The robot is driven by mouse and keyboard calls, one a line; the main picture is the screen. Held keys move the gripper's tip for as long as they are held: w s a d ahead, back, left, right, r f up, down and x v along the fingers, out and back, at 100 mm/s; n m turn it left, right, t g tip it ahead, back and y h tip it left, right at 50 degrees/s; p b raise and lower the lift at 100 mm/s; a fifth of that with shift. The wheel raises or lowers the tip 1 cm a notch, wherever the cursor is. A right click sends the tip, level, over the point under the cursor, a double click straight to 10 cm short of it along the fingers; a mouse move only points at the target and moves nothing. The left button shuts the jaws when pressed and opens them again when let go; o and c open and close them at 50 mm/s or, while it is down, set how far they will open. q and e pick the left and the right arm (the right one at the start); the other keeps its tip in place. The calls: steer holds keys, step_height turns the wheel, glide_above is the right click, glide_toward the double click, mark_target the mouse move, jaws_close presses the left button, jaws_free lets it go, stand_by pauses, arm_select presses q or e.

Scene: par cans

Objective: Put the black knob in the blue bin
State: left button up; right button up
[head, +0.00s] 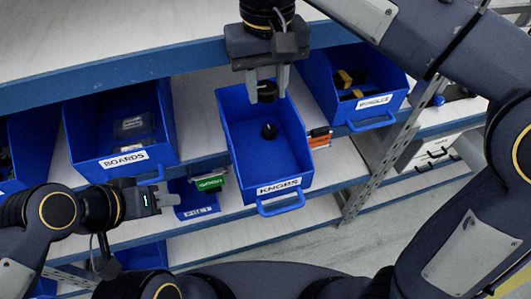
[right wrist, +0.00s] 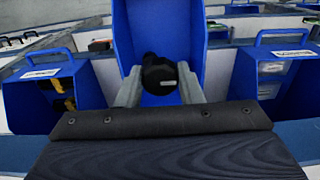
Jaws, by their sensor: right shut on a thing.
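The black knob (head: 266,91) is held between the fingertips of my right gripper (head: 267,86), above the back part of the blue bin (head: 249,179) labelled KNOBS. In the right wrist view the knob (right wrist: 160,75) shows a pale mark and sits between the two grey fingers of my right gripper (right wrist: 160,88). Another black knob (head: 270,131) lies on the bin floor, apart from the held one. My left gripper (head: 168,197) is at the lower left, away from this bin; its finger gap is not clear.
A blue bin labelled BOARDS (head: 125,163) stands to the left on the shelf. Another blue bin (head: 371,120) with black and yellow items stands to the right. A grey metal shelf post (head: 385,160) rises right of the knob bin. A green item (head: 210,183) is near my left gripper.

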mark_target(266, 163)
step_height(266, 163, down, 20)
steer(key=shift+r, duration=0.2)
steer(key=shift+w, duration=0.1)
steer(key=shift+f+b, duration=0.2)
steer(key=shift+b, duration=0.1)
steer(key=o, duration=1)
steer(key=shift+c, duration=0.2)
step_height(266, 163, up, 12)
steer(key=shift+r, duration=0.25)
